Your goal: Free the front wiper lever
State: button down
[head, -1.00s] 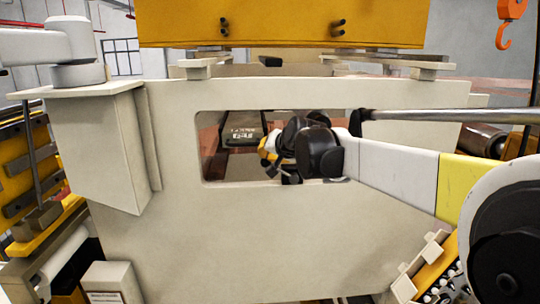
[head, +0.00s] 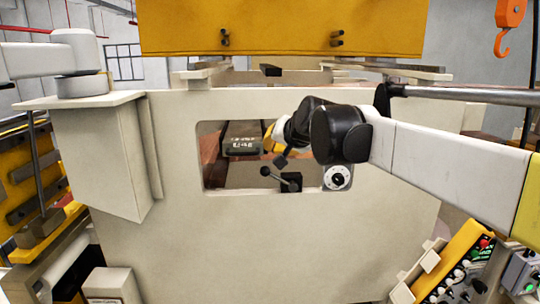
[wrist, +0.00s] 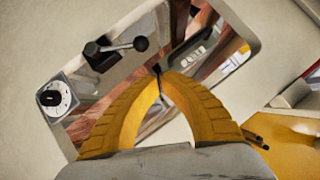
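The wiper lever (head: 279,177) is a dark rod with a round black knob on a black block. It stands at the lower edge of the window in the pale machine wall, its knob pointing left and slightly up. In the wrist view the lever (wrist: 122,46) lies at the upper left, its knob toward the right. My gripper (head: 281,160) is in front of the window, just above the lever and apart from it in the picture. Its yellow fingers curve together, and their tips (wrist: 158,72) appear to meet with nothing held. I cannot tell the depth between them.
A white dial (head: 337,177) sits right of the lever. The window rim (head: 199,160) in the pale wall surrounds the opening. A dark labelled block (head: 243,138) lies inside. A yellow beam (head: 280,25) hangs above, and an orange hook (head: 507,22) hangs at upper right.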

jog(key=v, duration=0.3)
jog(key=shift+s+a+r, duration=0.1)
jog(key=shift+a+r, duration=0.1)
jog(key=s+d+f+n+g+h+b, duration=0.1)
jog(key=s+d+f+b, duration=0.3)
jog(key=s+f+b, duration=0.7)
jog(key=s+d+f+n+g+h+b, duration=0.1)
jog(key=s+d+f+b, duration=0.3)
jog(key=s+f+b, duration=0.7)
jog(key=s+d+f+n+g+h+b, duration=0.1)
jog(key=s+d+f+b, duration=0.3)
jog(key=f, duration=3.2)
jog(key=s+g+b, duration=0.1)
jog(key=s+b, duration=0.6)
jog(key=shift+s+d+f+h, duration=0.2)
jog(key=shift+d+f+h, duration=0.05)
jog(key=shift+f+h, duration=0.05)
